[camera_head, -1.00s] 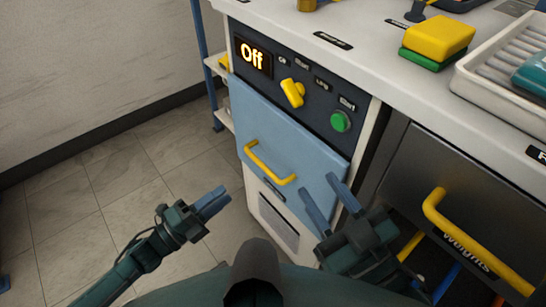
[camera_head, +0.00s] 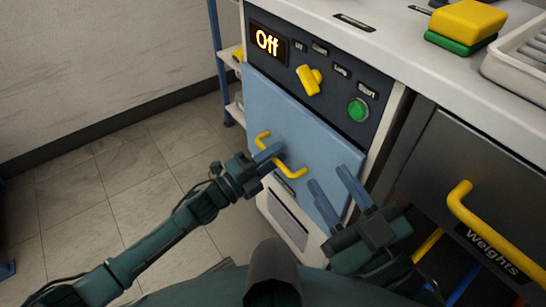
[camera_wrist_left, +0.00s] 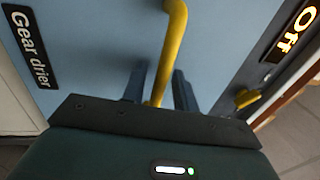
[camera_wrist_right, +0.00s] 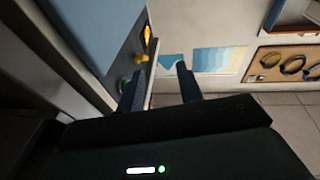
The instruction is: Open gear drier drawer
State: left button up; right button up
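The gear drier drawer (camera_head: 300,125) has a light blue front and is shut. Its yellow bar handle (camera_head: 292,170) runs across the front, and the "Gear drier" label (camera_wrist_left: 30,47) shows in the left wrist view. My left gripper (camera_head: 268,155) is at the handle. In the left wrist view its two fingers (camera_wrist_left: 160,88) stand on either side of the yellow bar (camera_wrist_left: 174,45), with small gaps, so it looks open around it. My right gripper (camera_head: 332,178) is open and empty in front of the cabinet's right side; its fingers also show apart in the right wrist view (camera_wrist_right: 160,85).
Above the drawer is a panel with an "Off" display (camera_head: 267,41), a yellow knob (camera_head: 310,80) and a green button (camera_head: 358,109). A grey "Weights" drawer (camera_head: 450,160) with a yellow handle is at right. Sponges (camera_head: 467,22) lie on the counter.

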pick_arm(q)
jog(key=shift+c, duration=0.8)
grip_shut()
jog(key=shift+s, duration=0.1)
